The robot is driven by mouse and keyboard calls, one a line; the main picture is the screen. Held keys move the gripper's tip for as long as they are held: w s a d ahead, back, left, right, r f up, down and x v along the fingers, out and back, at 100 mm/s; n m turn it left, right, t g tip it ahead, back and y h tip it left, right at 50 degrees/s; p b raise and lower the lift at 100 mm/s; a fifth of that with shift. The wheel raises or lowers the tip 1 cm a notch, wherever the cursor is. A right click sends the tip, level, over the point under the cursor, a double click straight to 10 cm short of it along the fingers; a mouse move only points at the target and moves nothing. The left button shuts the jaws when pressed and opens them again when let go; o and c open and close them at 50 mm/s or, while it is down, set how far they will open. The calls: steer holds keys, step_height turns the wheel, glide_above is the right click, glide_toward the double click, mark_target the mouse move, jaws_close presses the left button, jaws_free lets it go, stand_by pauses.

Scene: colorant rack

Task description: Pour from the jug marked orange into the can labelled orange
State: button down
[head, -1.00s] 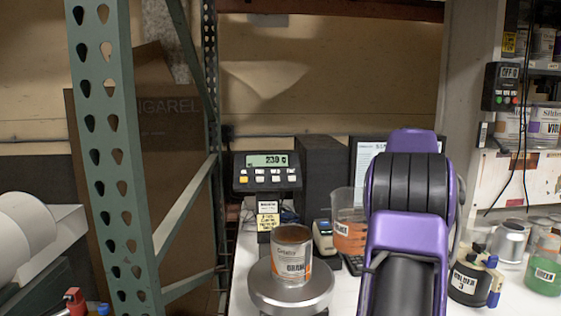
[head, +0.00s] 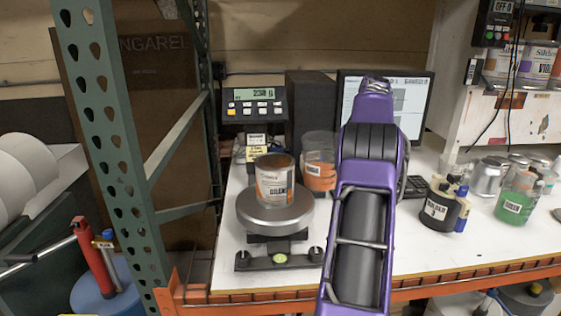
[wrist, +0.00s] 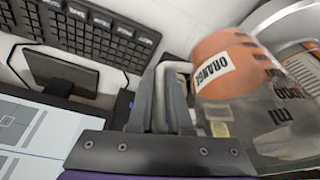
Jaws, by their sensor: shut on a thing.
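The jug (head: 319,175) is clear, with orange liquid and a label; in the wrist view the jug (wrist: 286,98) reads ORANGE. My gripper (wrist: 172,100) is shut on its handle (wrist: 178,66). In the head view my arm hides the gripper and handle. The jug looks about upright there, just right of and behind the can. The can (head: 273,182) stands upright on the round scale pan (head: 258,216), with an orange-and-white label whose word is blurred now. I cannot tell the exact gap between jug and can.
The scale display (head: 252,104) stands behind the can. A monitor (head: 415,100) and keyboard (wrist: 85,32) are behind my arm. A dark labelled jug (head: 440,208) and a green one (head: 515,203) stand right. The front bench (head: 440,258) is clear.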

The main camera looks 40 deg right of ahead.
steer(key=shift+r, duration=0.1)
steer(key=shift+w+a+r+h, duration=0.1)
steer(key=shift+a+r+h, duration=0.1)
steer(key=shift+r+h, duration=0.35)
steer(key=shift+a+r+h, duration=0.2)
steer(key=shift+r+h, duration=0.15)
steer(key=shift+r, duration=0.25)
steer(key=a+r+h, duration=0.2)
steer(key=r+h, duration=0.1)
steer(key=r, duration=0.3)
steer(key=w+a+r+n+g+h, duration=0.1)
steer(key=a+r+h, duration=0.2)
steer(key=r, duration=0.4)
steer(key=shift+a+h, duration=0.3)
steer(key=shift+h, duration=0.3)
steer(key=shift+w+a+r+n+h, duration=0.15)
steer(key=shift+a+r+n+h, duration=0.3)
steer(key=shift+a+h, duration=0.2)
stand_by(1.1)
steer(key=shift+w+a+r+g+h+b, duration=0.15)
steer(key=shift+a+h+b, duration=0.15)
steer(key=shift+b, duration=0.3)
steer(key=shift+s+a+r+g+h+b, duration=0.15)
steer(key=shift+h+b, duration=0.2)
steer(key=shift+b, duration=0.2)
stand_by(1.9)
